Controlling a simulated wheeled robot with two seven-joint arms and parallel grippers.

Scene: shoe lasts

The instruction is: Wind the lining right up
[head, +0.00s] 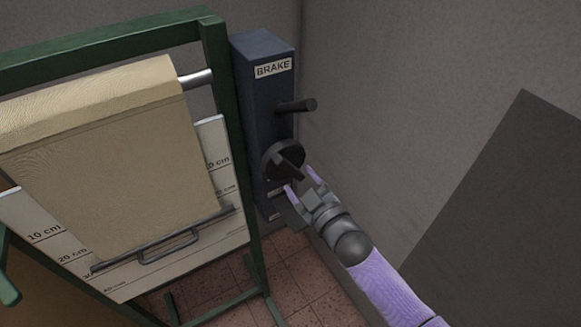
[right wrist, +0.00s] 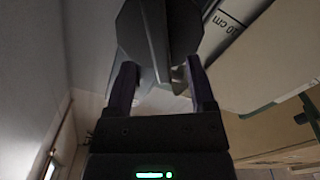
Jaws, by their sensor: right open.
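The beige lining (head: 115,165) hangs unrolled from a roller on a green frame, in front of a white board with cm marks. Its dark bottom bar with a handle (head: 165,243) hangs near the 30 cm mark. A dark round knob (head: 270,164) with a raised grip bar is on the side of a blue box (head: 258,95). My right gripper (head: 300,181) is open at the knob. In the right wrist view the knob's bar (right wrist: 157,45) reaches down between the open fingertips, with gaps on both sides. My left gripper is out of view.
A lever (head: 297,106) sticks out above the knob, beside a BRAKE label (head: 273,68). Grey walls stand close behind and to the right. A dark flat panel (head: 510,215) is at the right. The floor is reddish tile (head: 215,292).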

